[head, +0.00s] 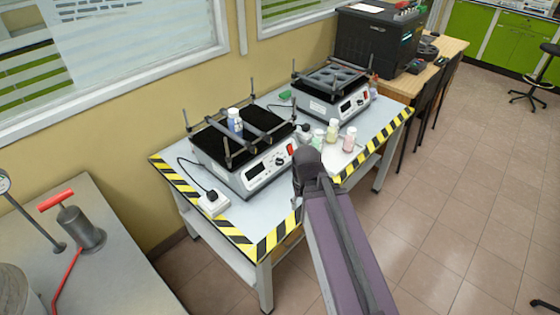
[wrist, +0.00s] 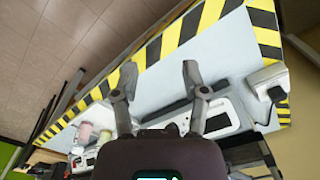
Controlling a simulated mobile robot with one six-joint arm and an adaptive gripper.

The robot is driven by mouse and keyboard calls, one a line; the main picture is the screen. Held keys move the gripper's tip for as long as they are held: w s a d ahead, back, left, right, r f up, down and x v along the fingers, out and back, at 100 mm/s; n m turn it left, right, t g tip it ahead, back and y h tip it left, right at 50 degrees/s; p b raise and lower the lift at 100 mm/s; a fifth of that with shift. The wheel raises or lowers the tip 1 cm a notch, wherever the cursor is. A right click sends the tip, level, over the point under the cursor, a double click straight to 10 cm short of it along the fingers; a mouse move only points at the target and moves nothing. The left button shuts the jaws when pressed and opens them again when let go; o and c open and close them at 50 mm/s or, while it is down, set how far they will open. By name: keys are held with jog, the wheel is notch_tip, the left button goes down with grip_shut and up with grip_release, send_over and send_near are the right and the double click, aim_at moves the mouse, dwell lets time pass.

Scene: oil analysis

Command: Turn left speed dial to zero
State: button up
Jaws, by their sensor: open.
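The left shaker (head: 246,183) stands on the table in the head view, with a black platform, clamp bars and a blue-labelled bottle (head: 235,121) on top. Its front panel carries a display, a small dark speed dial (head: 280,161) and a red switch (head: 291,149). In the wrist view the shaker's panel (wrist: 232,112) shows beyond the fingers, partly covered by them; I cannot make out the dial there. My gripper (wrist: 159,70) is open and empty, its two fingers spread above the table in front of the shaker. In the head view my arm hides most of it.
A second shaker (head: 334,104) stands to the right. Several small bottles, one pink (head: 349,139), stand between them near the front. A white power socket (head: 212,203) lies on the left of the table, whose edge has yellow-black tape (head: 270,241). Open floor lies to the right.

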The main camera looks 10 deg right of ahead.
jog(key=shift+s+a, duration=0.15)
jog(key=o, duration=0.3)
jog(key=shift+a+r, duration=0.1)
jog(key=n+t+y+p, duration=0.2)
jog(key=n+t+y, duration=0.1)
jog(key=n, duration=0.3)
send_near(281, 161)
jog(key=v, duration=0.4)
jog(key=shift+s+f, duration=0.15)
jog(key=shift+f, duration=0.15)
jog(key=shift+f, duration=0.15)
jog(key=b+x, duration=1.2)
jog(key=x, duration=0.1)
jog(key=shift+w+a+f+b, duration=0.1)
jog(key=shift+w+b, duration=0.2)
jog(key=shift+b, duration=0.1)
